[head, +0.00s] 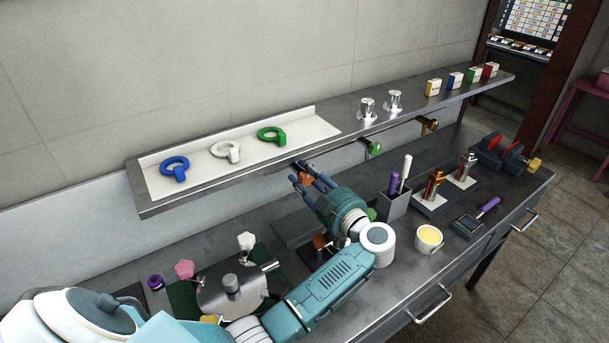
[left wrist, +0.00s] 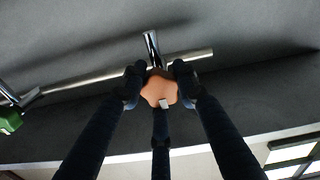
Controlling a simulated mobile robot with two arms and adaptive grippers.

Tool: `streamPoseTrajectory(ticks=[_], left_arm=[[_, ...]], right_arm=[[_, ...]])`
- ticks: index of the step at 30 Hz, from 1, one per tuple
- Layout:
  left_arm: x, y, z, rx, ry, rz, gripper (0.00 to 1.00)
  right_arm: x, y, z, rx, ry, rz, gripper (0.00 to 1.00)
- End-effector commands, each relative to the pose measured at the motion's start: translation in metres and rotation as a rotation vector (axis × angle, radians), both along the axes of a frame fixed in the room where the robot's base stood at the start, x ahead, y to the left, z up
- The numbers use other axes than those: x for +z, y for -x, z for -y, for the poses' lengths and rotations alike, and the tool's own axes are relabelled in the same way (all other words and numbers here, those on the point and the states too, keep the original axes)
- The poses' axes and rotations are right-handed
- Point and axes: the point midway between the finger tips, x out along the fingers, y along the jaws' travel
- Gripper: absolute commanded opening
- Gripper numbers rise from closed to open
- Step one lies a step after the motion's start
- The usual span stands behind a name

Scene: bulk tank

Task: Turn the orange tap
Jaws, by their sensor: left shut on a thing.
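The orange tap (left wrist: 160,88) is under the shelf, on a metal pipe (left wrist: 120,78). In the head view a small part of the orange tap (head: 305,178) shows between the fingers, below the shelf's front edge. My left gripper (head: 304,176) reaches up to it, and its fingers are shut on the tap's knob from both sides. In the left wrist view the left gripper (left wrist: 160,84) has a dark fingertip on each side of the orange knob. My right gripper does not show in either view.
The green tap (head: 374,148) hangs under the shelf to the right. The metal shelf (head: 350,128) overhangs the bench and holds a white tray (head: 320,127) with coloured rings. A pen holder (head: 394,207) and a yellow-filled cup (head: 428,239) stand near my left arm.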

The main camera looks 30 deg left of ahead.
Motion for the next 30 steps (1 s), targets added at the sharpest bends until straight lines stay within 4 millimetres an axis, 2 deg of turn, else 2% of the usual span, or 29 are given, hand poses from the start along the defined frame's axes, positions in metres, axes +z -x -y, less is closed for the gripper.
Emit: streamPoseTrajectory(ticks=[1,9,18,19,21,22,30], left_arm=[[0.006,0.000,-0.002,0.004,-0.001,0.027,0.04],[0.006,0.001,-0.003,0.004,0.089,0.242,0.04],[0.009,0.001,-0.004,0.004,0.091,0.263,0.04],[0.009,0.001,-0.004,0.004,0.091,0.263,0.32],[0.009,0.001,-0.004,0.004,0.091,0.262,0.46],[0.008,0.001,-0.003,0.004,0.092,0.261,0.49],[0.005,0.001,-0.002,0.003,0.096,0.255,0.49]], right_arm=[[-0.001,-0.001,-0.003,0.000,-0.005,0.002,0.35],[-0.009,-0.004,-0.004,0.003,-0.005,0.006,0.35],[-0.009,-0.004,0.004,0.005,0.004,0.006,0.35],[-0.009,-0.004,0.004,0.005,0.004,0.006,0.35],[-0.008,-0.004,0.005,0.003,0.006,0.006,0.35],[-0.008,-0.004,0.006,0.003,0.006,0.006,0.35],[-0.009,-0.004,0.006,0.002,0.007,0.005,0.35]])
